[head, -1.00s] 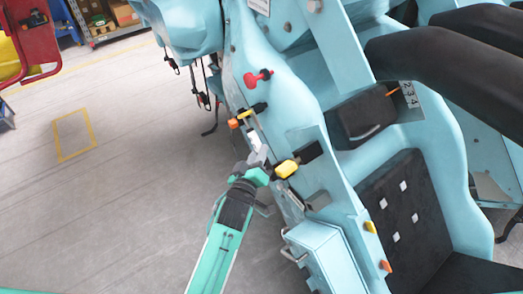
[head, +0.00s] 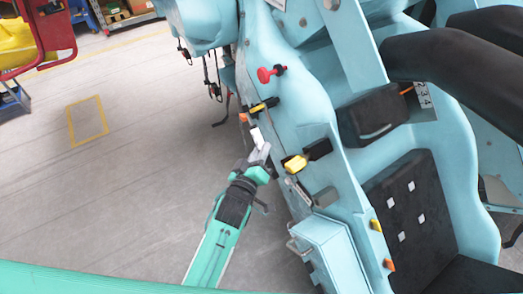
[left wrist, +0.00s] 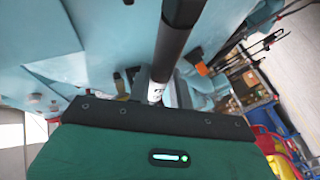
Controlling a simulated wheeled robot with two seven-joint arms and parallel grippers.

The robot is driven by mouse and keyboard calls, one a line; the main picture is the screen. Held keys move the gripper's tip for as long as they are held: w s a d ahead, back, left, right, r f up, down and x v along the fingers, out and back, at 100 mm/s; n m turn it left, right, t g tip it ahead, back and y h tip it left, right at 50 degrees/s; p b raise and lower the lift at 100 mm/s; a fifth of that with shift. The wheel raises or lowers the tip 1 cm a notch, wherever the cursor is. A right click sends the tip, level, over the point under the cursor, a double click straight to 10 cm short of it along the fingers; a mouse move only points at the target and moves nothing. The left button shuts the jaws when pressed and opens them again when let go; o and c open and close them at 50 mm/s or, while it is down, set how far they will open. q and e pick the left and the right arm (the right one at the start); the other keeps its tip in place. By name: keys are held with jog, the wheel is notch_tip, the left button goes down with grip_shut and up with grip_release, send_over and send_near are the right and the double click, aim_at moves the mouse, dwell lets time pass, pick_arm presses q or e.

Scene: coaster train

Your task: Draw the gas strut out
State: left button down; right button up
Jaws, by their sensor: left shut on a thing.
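The gas strut (left wrist: 178,38) shows in the left wrist view as a thick black tube. It runs from the top edge down to my left gripper, with a pale marked band at its lower end. My left gripper (head: 258,155) is shut on it, beside the light-blue coaster car (head: 310,110). The jaw contact is partly hidden behind the gripper body in the wrist view. In the head view a small white piece sticks up from the gripper tip; I cannot tell whether it belongs to the strut. My right gripper is not in view.
A yellow block (head: 295,163), a red knob (head: 268,75) and a black and yellow handle (head: 264,105) stick out of the car's side near my gripper. A light-blue box (head: 325,245) is below. Open floor (head: 130,180) lies to the left.

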pick_arm(q)
jog(key=shift+s+a+r+p, duration=0.1)
jog(key=shift+s+a+p, duration=0.15)
jog(key=shift+s+a, duration=0.3)
jog(key=shift+s+a+r+p, duration=0.1)
jog(key=shift+s+a+p, duration=0.2)
jog(key=shift+a, duration=0.35)
jog(key=shift+s+a+f+p, duration=0.1)
jog(key=shift+s+a+p, duration=0.05)
jog(key=shift+s+a, duration=0.35)
jog(key=shift+s+a+f+p, duration=0.15)
jog(key=shift+s+a, duration=0.15)
jog(key=shift+a, duration=0.3)
jog(key=shift+r, duration=0.1)
